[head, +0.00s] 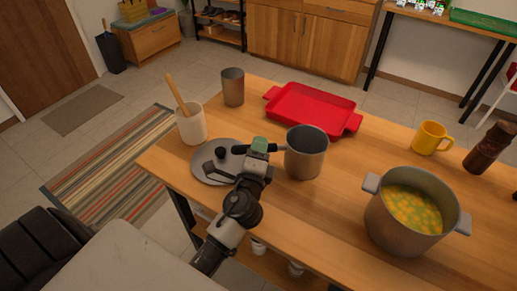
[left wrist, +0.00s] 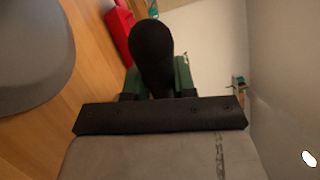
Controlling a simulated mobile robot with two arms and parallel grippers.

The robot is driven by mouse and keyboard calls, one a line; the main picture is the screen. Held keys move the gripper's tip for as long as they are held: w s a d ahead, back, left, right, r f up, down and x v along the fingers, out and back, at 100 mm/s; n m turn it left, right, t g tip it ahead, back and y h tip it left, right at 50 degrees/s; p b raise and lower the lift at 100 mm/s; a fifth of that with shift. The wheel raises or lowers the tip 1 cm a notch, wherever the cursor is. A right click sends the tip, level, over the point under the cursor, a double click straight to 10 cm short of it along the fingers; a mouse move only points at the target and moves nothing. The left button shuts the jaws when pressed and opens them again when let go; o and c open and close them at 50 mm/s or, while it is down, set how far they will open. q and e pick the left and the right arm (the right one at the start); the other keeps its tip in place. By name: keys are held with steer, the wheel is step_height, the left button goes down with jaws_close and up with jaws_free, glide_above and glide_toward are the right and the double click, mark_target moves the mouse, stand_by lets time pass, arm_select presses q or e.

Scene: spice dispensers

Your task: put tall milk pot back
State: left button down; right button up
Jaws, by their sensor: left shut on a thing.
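The tall milk pot (head: 306,155) is a grey metal pot with a dark handle, upright near the middle of the table in the head view. My left gripper (head: 258,147) is shut on its handle, left of the pot body. I cannot tell whether the pot's base touches the table. My right gripper is in neither view.
The wooden table (head: 345,205) also holds a grey lid (head: 208,169), a white utensil crock (head: 191,126), a grey cup (head: 232,88), a red tray (head: 312,108), a yellow mug (head: 430,138), a pepper mill (head: 489,148) and a large pot of soup (head: 395,235). Bare wood lies between the pots.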

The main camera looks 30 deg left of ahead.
arm_select(q)
steer(key=c, duration=1.4)
jaws_free()
steer(key=shift+f, duration=0.2)
steer(key=o, duration=0.5)
steer(key=shift+r, duration=0.1)
steer(key=shift+r, duration=0.2)
steer(key=b+v, duration=0.1)
steer(key=v, duration=0.2)
steer(key=b+v, duration=0.1)
steer(key=v, duration=0.3)
steer(key=b+v, duration=0.1)
steer(key=v, duration=0.2)
steer(key=shift+s+d+f+b, duration=0.1)
steer(key=shift+s+f+b, duration=0.2)
steer(key=shift+s, duration=0.05)
steer(key=shift+s+d+r, duration=0.1)
steer(key=shift+s+d, duration=0.15)
steer(key=shift+s, duration=0.4)
